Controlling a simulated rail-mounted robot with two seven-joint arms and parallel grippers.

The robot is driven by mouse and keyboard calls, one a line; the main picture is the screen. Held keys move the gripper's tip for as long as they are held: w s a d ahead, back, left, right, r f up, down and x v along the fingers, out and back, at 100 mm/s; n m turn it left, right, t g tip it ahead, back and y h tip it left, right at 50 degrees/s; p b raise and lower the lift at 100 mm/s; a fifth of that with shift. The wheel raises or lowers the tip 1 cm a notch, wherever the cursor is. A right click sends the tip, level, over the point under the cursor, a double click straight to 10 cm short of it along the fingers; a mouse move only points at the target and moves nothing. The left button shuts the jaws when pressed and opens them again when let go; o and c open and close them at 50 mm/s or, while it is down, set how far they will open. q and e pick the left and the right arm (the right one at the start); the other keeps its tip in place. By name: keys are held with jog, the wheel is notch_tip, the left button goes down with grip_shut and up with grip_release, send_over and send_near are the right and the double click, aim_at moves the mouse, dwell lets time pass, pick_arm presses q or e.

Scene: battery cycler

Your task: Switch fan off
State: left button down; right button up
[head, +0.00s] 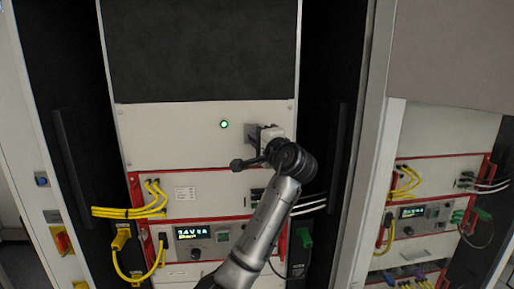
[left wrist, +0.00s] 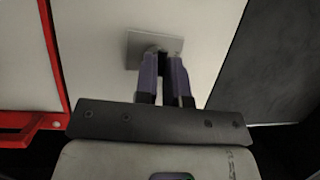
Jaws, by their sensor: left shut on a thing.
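The fan switch shows in the left wrist view as a small knob on a square grey plate (left wrist: 134,50), fixed to a pale panel. My left gripper (left wrist: 163,62) has its two purple fingers around the knob and is shut on it. The fingers hide most of the knob, so its turned position cannot be told. In the head view my left gripper (head: 264,138) is against the white panel (head: 170,135), and my wrist hides part of it. A round green light (head: 224,124) glows on that panel, left of the gripper. My right gripper is not in view.
Below the panel, a red-framed unit with a lit display (head: 192,233) has yellow cables (head: 135,212) on its left and a green connector (head: 304,237) on its right. Black handles (head: 70,160) stand out on the side. A similar cabinet (head: 440,140) stands at the right.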

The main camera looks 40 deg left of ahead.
pick_arm(q)
jog(key=n+y+b, duration=0.1)
jog(key=y+b, duration=0.1)
jog(key=b, duration=0.1)
jog(key=f+n+y+b, duration=0.1)
jog(key=y+b, duration=0.1)
jog(key=b, duration=0.1)
jog(key=f+n+y+b, duration=0.1)
jog(key=n+y+b, duration=0.1)
jog(key=b, duration=0.1)
jog(key=shift+w+a+f+y, duration=0.15)
jog(key=shift+w+a+y, duration=0.05)
jog(key=shift+y, duration=0.1)
jog(key=c, duration=1.2)
grip_release()
jog(key=shift+a+f, duration=0.1)
jog(key=shift+w+f, duration=0.1)
